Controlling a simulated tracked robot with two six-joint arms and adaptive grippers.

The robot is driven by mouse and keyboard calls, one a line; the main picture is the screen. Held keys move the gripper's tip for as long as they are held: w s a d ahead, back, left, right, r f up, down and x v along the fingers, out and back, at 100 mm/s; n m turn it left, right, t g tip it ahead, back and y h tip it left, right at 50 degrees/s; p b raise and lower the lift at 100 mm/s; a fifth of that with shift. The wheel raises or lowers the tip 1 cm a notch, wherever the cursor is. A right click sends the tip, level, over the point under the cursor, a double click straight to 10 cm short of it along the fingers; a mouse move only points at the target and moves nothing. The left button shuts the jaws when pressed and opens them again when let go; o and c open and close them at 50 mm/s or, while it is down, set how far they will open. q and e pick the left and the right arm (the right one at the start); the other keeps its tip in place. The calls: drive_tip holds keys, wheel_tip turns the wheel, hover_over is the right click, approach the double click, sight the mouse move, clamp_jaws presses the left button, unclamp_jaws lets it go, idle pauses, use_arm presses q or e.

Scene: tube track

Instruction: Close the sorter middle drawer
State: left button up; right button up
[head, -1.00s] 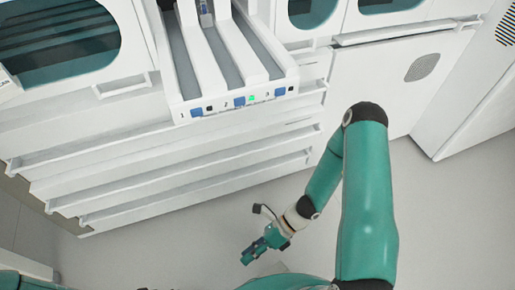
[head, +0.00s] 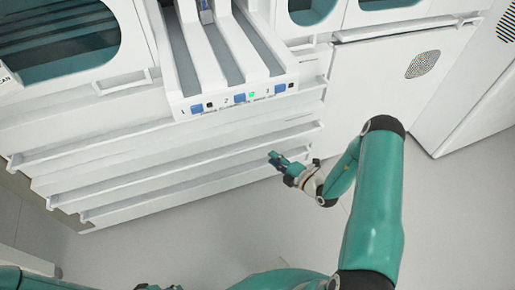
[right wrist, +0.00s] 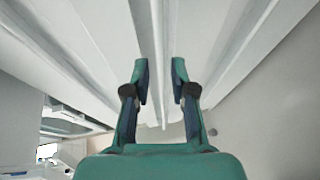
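The white sorter (head: 110,143) has a stack of long drawers with ledge-like front edges. One drawer front edge (head: 180,168) runs across the middle of the stack. From this steep angle I cannot tell how far each drawer stands out. My right gripper (head: 273,156) is in front of the right part of the lower drawers, pointing at them. In the right wrist view its two fingers (right wrist: 160,82) are apart with nothing held, and a white drawer edge (right wrist: 158,45) runs between and beyond them. Contact cannot be told. Only a dark bit of my left gripper (head: 155,287) shows at the bottom edge.
A three-lane tube track (head: 230,103) with blue buttons and one green light juts out above the drawers. A white cabinet with a round vent (head: 422,64) stands to the right. The grey floor (head: 210,235) in front is clear.

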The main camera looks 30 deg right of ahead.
sight(258, 146)
drive_tip(key=b+x, duration=0.1)
drive_tip(key=x, duration=0.8)
drive_tip(key=shift+w+a+b, duration=0.1)
drive_tip(key=shift+w+b, duration=0.15)
drive_tip(key=shift+b, duration=0.15)
drive_tip(key=shift+c, duration=0.4)
drive_tip(key=shift+f, duration=0.1)
clamp_jaws()
